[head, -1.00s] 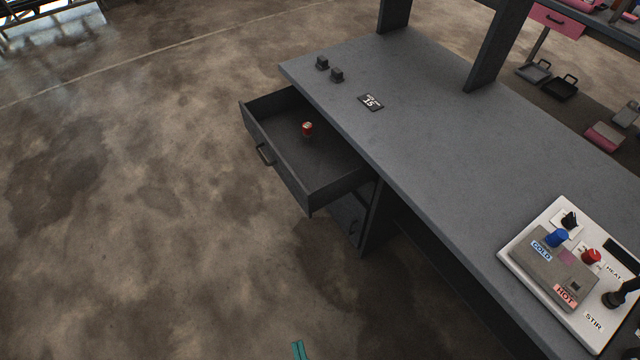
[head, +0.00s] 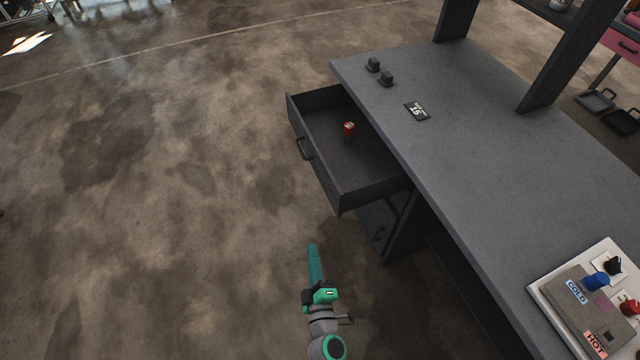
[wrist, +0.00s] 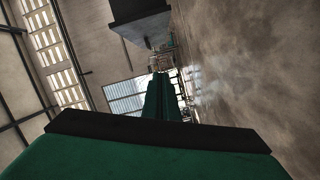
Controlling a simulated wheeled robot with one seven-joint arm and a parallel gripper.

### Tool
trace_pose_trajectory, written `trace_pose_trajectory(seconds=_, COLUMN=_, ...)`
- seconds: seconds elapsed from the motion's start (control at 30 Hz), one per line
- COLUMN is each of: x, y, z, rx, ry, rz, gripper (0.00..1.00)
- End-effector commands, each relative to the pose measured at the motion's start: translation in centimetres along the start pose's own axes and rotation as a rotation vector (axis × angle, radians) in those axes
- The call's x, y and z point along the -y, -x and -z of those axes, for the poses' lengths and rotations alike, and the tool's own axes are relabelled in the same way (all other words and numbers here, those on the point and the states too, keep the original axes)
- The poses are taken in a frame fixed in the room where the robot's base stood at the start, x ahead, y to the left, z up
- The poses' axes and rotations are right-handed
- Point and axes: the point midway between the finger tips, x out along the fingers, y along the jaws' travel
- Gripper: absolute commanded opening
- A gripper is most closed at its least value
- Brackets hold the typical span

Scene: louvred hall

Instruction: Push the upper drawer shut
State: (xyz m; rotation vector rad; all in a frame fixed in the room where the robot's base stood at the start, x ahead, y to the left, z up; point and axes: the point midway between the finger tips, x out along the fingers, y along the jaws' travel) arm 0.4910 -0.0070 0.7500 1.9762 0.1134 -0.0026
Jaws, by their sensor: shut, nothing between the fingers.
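The upper drawer (head: 378,188) is dark grey and stands pulled out from the left end of the grey desk in the head view. Its front carries a dark bar handle (head: 304,148). A small red item (head: 348,128) is inside it. My gripper (head: 314,248), with green fingers, is shut and empty. It is in front of the drawer and lower in the picture, apart from it. In the wrist view the green fingers (wrist: 160,95) point past a dark box-like shape at the top, which may be the drawer or desk.
The grey desk top (head: 470,150) holds two small dark blocks (head: 380,72), a black "15" tag (head: 417,111) and a white panel with knobs (head: 545,290). A lower drawer (head: 378,222) sits under the upper one. The floor to the left is clear.

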Motion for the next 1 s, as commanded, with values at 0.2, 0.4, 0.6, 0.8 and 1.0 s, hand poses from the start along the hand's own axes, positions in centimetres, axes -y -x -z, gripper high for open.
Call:
trace_pose_trajectory(seconds=0.2, x=-1.1, y=-8.4, z=-0.5, rx=-0.008, ry=0.263, rz=-0.038, gripper=0.00)
trace_pose_trajectory(seconds=0.4, x=-2.0, y=-12.2, z=-0.8, rx=-0.002, ry=0.388, rz=-0.054, gripper=0.00)
trace_pose_trajectory(seconds=0.6, x=-2.3, y=-13.8, z=-0.8, rx=-0.001, ry=0.412, rz=-0.057, gripper=0.00)
trace_pose_trajectory(seconds=0.8, x=-2.5, y=-16.8, z=-0.7, rx=-0.002, ry=0.411, rz=-0.058, gripper=0.00)
trace_pose_trajectory(seconds=1.0, x=-2.6, y=-20.2, z=-0.6, rx=-0.001, ry=0.409, rz=-0.057, gripper=0.00)
